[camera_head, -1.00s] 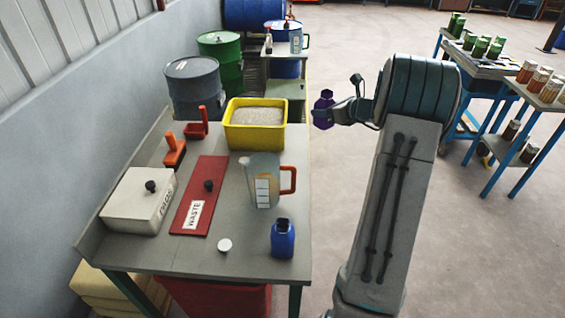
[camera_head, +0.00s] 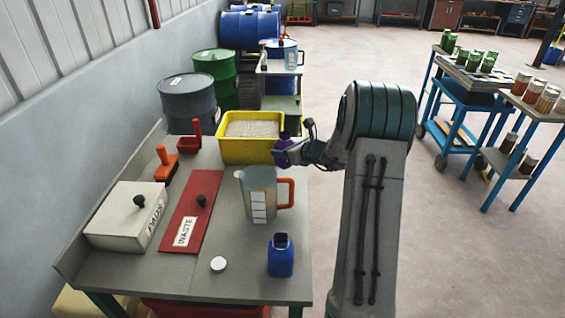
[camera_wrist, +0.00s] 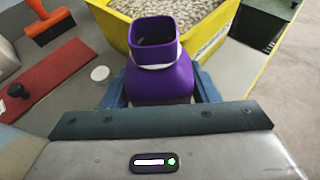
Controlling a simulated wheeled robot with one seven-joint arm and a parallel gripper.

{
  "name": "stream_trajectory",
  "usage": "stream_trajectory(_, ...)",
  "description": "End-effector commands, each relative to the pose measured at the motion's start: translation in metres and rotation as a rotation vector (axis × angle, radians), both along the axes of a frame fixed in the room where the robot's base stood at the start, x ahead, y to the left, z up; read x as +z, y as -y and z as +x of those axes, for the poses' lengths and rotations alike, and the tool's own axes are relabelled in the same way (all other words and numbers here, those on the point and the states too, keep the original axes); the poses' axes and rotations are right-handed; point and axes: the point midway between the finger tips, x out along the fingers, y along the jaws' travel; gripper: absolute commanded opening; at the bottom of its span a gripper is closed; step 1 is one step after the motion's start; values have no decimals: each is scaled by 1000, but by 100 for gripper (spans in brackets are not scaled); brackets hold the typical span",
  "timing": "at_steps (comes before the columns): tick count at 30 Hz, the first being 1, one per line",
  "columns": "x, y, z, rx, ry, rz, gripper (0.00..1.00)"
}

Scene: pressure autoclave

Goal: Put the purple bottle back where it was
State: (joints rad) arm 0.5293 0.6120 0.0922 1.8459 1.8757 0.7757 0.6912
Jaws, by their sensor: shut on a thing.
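The purple bottle (camera_head: 282,151) is in my gripper (camera_head: 292,150), at the right side of the yellow bin in the head view. The wrist view shows the purple bottle (camera_wrist: 160,77) upright, with an open square neck and a pale ring below it. The blue fingers of my gripper (camera_wrist: 160,90) are shut on its two sides. I cannot tell whether its base touches anything. A blue bottle (camera_head: 281,256) with a dark open top stands at the table's front right. A white round cap (camera_head: 218,264) lies left of it.
The grey table (camera_head: 150,275) holds a yellow bin of granules (camera_head: 232,152), a jug with an orange handle (camera_head: 258,193), a red WASTE lid (camera_head: 190,222), a white PADS box (camera_head: 110,222) and orange tools (camera_head: 166,170). Drums (camera_head: 188,103) stand behind. Open floor (camera_head: 470,260) is at right.

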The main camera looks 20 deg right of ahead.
Motion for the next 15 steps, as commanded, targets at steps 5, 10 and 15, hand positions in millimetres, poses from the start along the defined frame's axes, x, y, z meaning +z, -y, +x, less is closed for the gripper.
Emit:
stream_trajectory(5,-10,-11,3,1,-1,0,23)
stream_trajectory(10,-35,-11,3,0,-3,1,23)
stream_trajectory(15,-46,-10,3,0,1,0,23)
